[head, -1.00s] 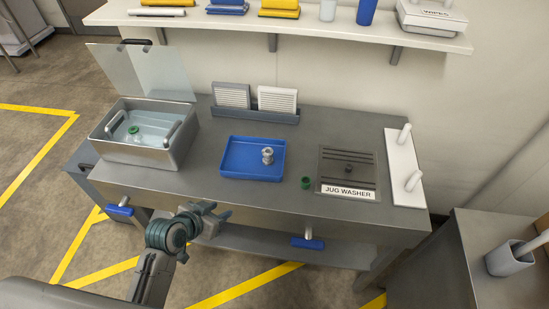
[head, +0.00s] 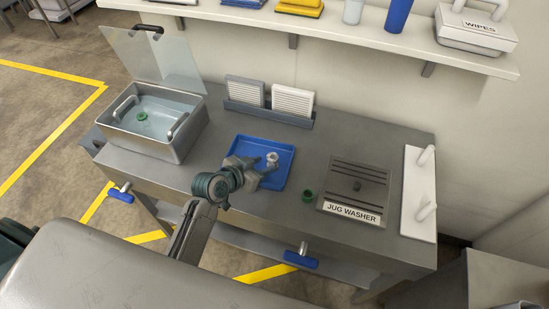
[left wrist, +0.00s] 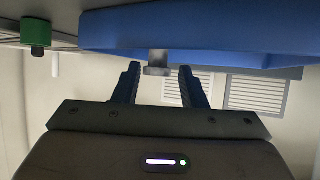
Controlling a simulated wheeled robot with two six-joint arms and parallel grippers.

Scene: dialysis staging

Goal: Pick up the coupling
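The coupling, a small grey metal fitting (head: 272,158), stands in the blue tray (head: 285,181) on the steel bench. My left gripper (head: 264,165) is at the tray, just in front of the coupling on its near side. In the left wrist view, which looks upside down, its two dark fingers (left wrist: 159,75) are spread apart. The coupling (left wrist: 157,67) shows between and just past the fingertips, with no visible grip on it. The blue tray (left wrist: 200,30) fills the top of that view. My right gripper is not in view.
A water-filled steel bath (head: 180,148) with a raised clear lid stands left. A rack (head: 266,115) with white filters is behind the tray.

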